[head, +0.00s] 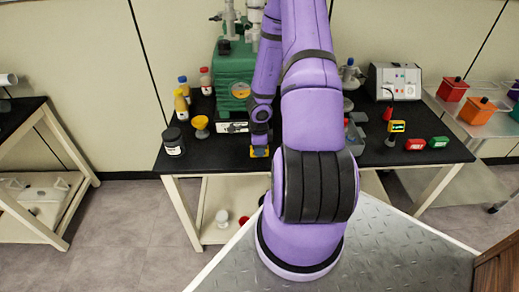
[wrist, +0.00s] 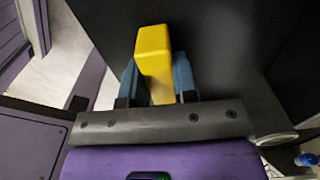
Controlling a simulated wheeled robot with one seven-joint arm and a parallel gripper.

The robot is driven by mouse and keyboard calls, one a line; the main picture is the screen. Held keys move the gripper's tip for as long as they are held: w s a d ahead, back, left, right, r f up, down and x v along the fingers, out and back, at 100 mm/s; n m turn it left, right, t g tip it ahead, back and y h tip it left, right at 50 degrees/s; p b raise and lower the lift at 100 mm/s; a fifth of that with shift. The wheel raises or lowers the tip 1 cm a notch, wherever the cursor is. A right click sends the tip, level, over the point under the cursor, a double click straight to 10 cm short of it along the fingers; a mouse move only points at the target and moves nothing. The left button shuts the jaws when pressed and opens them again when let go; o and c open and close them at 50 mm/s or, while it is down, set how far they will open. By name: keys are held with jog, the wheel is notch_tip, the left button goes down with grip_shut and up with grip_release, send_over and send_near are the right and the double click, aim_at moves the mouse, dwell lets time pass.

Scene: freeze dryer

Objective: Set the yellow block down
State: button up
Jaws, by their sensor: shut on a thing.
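The yellow block (wrist: 153,42) is held between the two blue-grey fingers of my gripper (wrist: 158,80) in the wrist view. In the head view, a small part of the yellow block (head: 254,152) shows below my gripper (head: 260,148), near the front edge of the black table (head: 220,158). My arm hides part of the table. I cannot tell whether the block touches the tabletop.
A black-lidded jar (head: 173,141), a yellow funnel-shaped cup (head: 201,125) and several bottles stand left of my gripper. A green machine (head: 232,85) stands behind it. Red (head: 415,144) and green (head: 438,142) boxes lie at the right. Bare tabletop lies between the jar and my gripper.

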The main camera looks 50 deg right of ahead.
jog(key=shift+f, duration=0.1)
jog(key=o, duration=0.9)
notch_tip(320, 180, up, 12)
dwell(0.5)
dwell(0.6)
